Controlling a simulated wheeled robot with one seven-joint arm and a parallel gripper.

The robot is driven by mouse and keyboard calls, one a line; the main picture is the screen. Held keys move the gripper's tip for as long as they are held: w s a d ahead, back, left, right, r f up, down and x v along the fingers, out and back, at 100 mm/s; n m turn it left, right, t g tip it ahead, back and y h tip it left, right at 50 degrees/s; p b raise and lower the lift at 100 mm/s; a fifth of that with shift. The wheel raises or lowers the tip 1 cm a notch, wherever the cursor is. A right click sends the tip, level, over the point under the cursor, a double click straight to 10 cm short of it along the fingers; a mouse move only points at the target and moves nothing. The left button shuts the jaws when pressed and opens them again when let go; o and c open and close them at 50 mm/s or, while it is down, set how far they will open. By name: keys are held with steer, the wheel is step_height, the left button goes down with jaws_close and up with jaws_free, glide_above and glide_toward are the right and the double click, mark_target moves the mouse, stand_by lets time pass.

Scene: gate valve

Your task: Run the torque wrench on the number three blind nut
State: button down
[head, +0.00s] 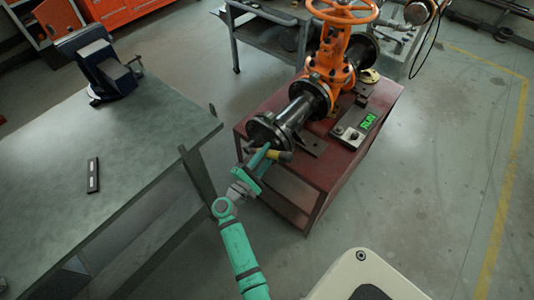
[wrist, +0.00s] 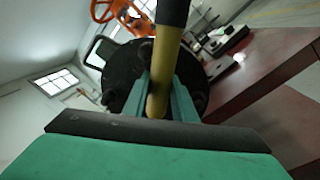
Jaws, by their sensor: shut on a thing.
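My gripper (head: 262,160) is shut on the torque wrench (head: 281,155), at the near end of the pipe. In the wrist view the wrench (wrist: 170,40) has a dark and yellow handle and runs up between my fingers (wrist: 160,95). The black blind flange (head: 266,131) closes the pipe end. In the wrist view the flange (wrist: 122,72) is a dark disc just beyond my fingers, with nuts on its face, one low on the right (wrist: 200,101). I cannot tell which nut is number three, nor whether the wrench head sits on a nut; the wrench and fingers cover part of the flange.
The pipe and orange gate valve (head: 335,60) stand on a dark red bench (head: 385,105). A green-grey table (head: 140,135) with a vise (head: 105,70) is at left. Open floor lies right.

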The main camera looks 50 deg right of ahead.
steer(key=shift+a+r, duration=0.1)
stand_by(0.3)
steer(key=shift+r+v, duration=0.15)
steer(key=shift+v, duration=0.95)
steer(key=shift+r+v, duration=0.15)
steer(key=shift+v, duration=0.95)
steer(key=shift+w, duration=0.15)
